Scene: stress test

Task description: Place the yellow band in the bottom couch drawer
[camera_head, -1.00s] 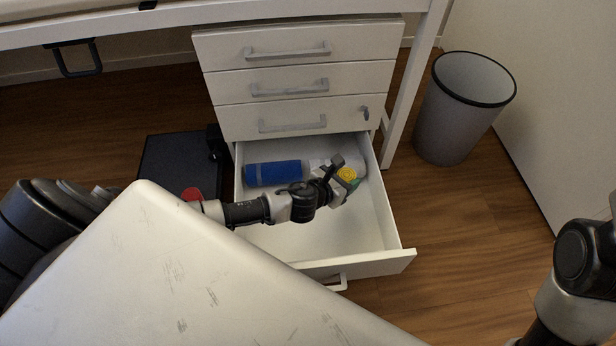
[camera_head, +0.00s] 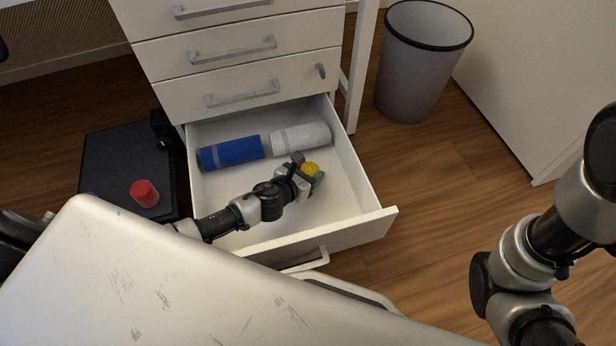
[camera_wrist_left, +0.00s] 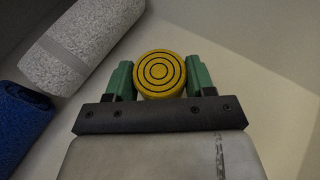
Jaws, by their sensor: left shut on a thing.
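The yellow band (camera_head: 310,169) is a small round roll with dark rings on its face. My left gripper (camera_head: 308,176) is shut on it, inside the open bottom drawer (camera_head: 345,222) of the white cabinet. In the left wrist view the yellow band (camera_wrist_left: 160,74) sits between the two green fingers of my left gripper (camera_wrist_left: 159,80). The white drawer floor shows behind it; whether the band touches the floor I cannot tell. My right arm shows at the right edge, but its gripper is out of view.
A blue roll (camera_head: 231,151) and a white-grey roll (camera_head: 300,138) lie at the back of the drawer. The drawer's front and right side are bare. A grey bin (camera_head: 415,68) stands right of the cabinet. A red cylinder (camera_head: 144,193) sits on a black box (camera_head: 105,165) at left.

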